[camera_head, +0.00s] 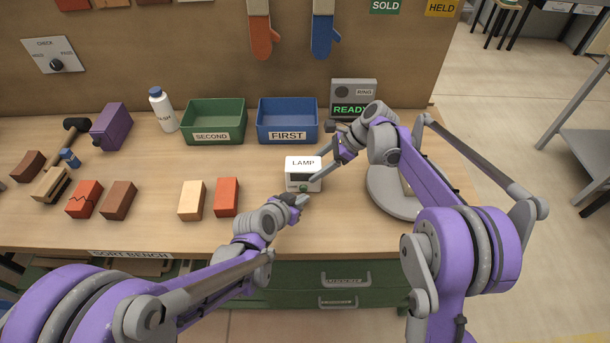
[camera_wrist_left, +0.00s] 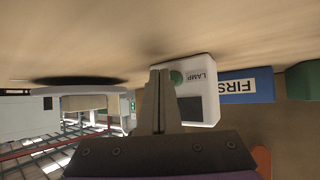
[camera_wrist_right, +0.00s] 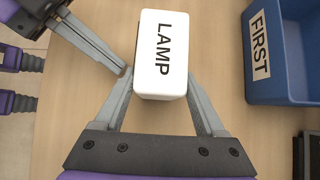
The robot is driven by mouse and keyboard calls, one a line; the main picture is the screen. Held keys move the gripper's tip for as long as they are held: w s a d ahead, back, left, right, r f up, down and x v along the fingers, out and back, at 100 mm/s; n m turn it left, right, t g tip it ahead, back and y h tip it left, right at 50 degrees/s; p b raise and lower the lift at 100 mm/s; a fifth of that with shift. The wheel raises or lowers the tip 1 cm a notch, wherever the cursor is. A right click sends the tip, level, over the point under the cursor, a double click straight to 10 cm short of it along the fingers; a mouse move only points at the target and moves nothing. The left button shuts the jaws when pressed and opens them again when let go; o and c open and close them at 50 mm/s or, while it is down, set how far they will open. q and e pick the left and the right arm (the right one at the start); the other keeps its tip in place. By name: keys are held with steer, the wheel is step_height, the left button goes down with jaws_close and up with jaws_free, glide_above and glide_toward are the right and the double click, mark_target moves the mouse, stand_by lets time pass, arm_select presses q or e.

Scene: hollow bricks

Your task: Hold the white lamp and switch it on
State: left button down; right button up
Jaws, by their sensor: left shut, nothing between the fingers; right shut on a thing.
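The white lamp (camera_head: 303,165) stands on the bench, a small box with LAMP on its top, a dark panel and a green button (camera_head: 303,188) on its front. In the right wrist view the lamp (camera_wrist_right: 165,55) sits between the fingers of my right gripper (camera_wrist_right: 165,100), which is shut on its sides. My left gripper (camera_head: 304,199) is shut and empty, its tips at the lamp's front close to the button. The left wrist view shows the green button (camera_wrist_left: 176,77) right beside the shut fingers (camera_wrist_left: 158,75); I cannot tell whether they touch it.
A blue FIRST bin (camera_head: 287,121) and a green SECOND bin (camera_head: 214,122) stand behind the lamp. Several bricks, such as an orange one (camera_head: 227,196), lie to the left. A grey round plate (camera_head: 392,194) is at the right. A READY display (camera_head: 352,101) stands behind.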

arm_select(q)
steer(key=shift+s, duration=0.1)
steer(key=shift+s, duration=2.95)
arm_select(e)
steer(key=o, duration=1.2)
steer(key=shift+c, duration=0.2)
steer(key=v, duration=1.2)
